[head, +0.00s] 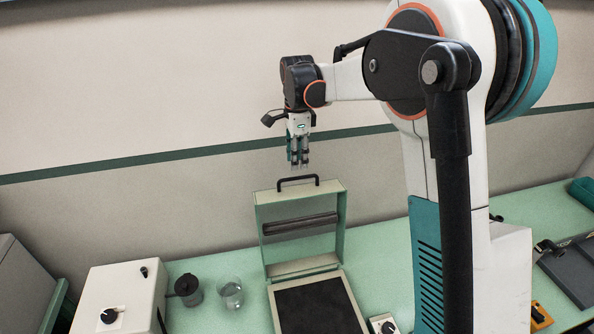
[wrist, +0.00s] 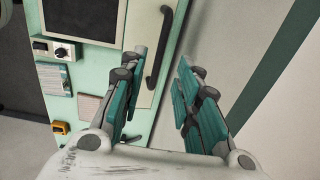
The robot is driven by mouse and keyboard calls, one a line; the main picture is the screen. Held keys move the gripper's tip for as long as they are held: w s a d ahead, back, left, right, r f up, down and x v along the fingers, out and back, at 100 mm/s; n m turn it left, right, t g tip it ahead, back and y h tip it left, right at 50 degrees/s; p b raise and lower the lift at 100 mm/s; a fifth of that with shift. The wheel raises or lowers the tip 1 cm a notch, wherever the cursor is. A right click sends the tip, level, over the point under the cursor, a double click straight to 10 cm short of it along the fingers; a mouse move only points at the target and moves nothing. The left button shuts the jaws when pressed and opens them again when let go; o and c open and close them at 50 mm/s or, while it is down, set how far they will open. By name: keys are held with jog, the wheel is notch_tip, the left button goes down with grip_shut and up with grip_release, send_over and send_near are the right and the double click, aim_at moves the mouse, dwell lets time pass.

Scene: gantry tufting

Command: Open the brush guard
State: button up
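The brush guard (head: 341,225) is a pale green frame standing upright at the back end of a bed with a dark pad (head: 315,308). A black bar handle (head: 298,180) sits on its top edge. A dark roller (head: 300,224) shows through the frame. My gripper (head: 299,163) points down just above the handle, apart from it in the head view. In the wrist view my gripper (wrist: 163,60) is open, with a clear gap between its teal fingers. The handle (wrist: 158,62) shows near the left finger, which partly overlaps the guard. Nothing is held.
A white box with a knob (head: 120,300), a dark canister (head: 188,289) and a glass beaker (head: 230,294) stand left of the bed. A small knob box (head: 384,325) is at its right. The wall (head: 150,100) is behind. Green bench is clear between guard and my arm.

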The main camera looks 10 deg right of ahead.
notch_tip(320, 180, down, 6)
jog(key=shift+r, duration=0.15)
jog(key=shift+c, duration=0.4)
grip_shut()
